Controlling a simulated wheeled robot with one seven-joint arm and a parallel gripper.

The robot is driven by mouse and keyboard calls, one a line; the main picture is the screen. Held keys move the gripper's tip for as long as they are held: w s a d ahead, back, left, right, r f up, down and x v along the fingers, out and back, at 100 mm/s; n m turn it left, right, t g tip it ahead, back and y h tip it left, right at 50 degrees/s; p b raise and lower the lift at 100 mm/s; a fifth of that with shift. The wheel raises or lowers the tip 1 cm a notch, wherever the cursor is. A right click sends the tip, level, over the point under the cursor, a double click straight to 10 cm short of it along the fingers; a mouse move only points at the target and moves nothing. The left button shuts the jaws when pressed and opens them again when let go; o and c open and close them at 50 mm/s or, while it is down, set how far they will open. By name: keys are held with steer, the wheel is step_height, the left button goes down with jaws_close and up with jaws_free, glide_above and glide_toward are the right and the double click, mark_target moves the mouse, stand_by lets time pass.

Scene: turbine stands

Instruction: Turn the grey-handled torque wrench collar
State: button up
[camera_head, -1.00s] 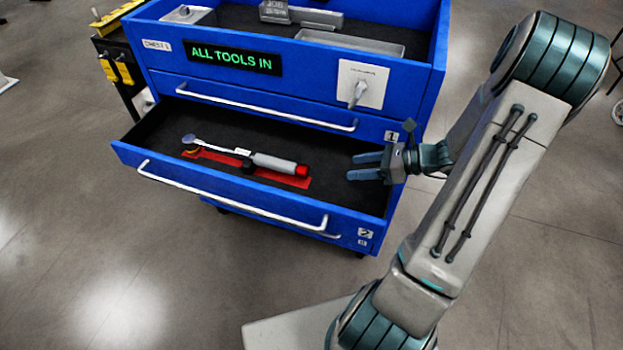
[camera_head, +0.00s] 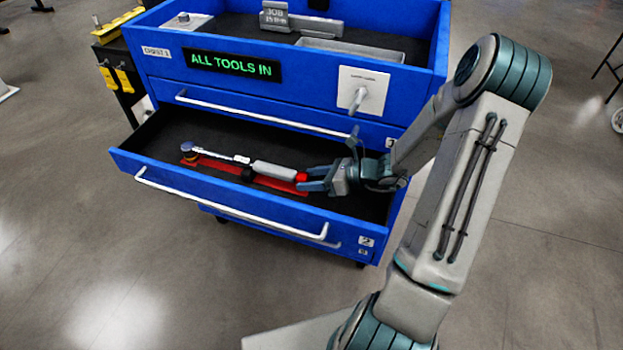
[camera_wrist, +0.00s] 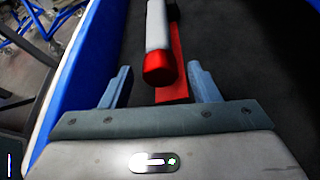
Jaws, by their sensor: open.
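The torque wrench (camera_head: 272,170) lies in the open drawer (camera_head: 150,164) on a red strip, its grey handle to the right and its head to the left. Its red collar (camera_head: 301,177) is at the handle's right end. My gripper (camera_head: 308,180) is open at that end, its fingers pointing left along the wrench. In the wrist view the red collar (camera_wrist: 159,68) sits between and just beyond the two fingers of my gripper (camera_wrist: 160,85), with a gap on each side. The grey handle (camera_wrist: 157,24) runs away from it. The fingers partly hide the collar's end in the head view.
The blue chest has a green-lit sign (camera_head: 232,63) reading ALL TOOLS IN and a white panel with a grey lever (camera_head: 358,98). The drawer's front wall and its handle (camera_head: 230,212) run along the near side. The drawer floor around the wrench is mostly clear.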

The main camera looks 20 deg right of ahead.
steer(key=c, duration=1)
steer(key=shift+f, duration=0.1)
steer(key=shift+b, duration=0.5)
steer(key=n+b, duration=0.1)
steer(key=n+t+h+b, duration=0.1)
steer(key=b, duration=0.1)
steer(key=shift+a+f, duration=0.15)
steer(key=shift+f, duration=0.1)
steer(key=n+t+b, duration=0.1)
steer(key=b, duration=0.2)
steer(key=shift+s, duration=0.1)
steer(key=shift+r+n+h+b, duration=0.2)
steer(key=shift+n+h+b, duration=0.15)
steer(key=shift+b, duration=0.35)
steer(key=shift+r, duration=0.1)
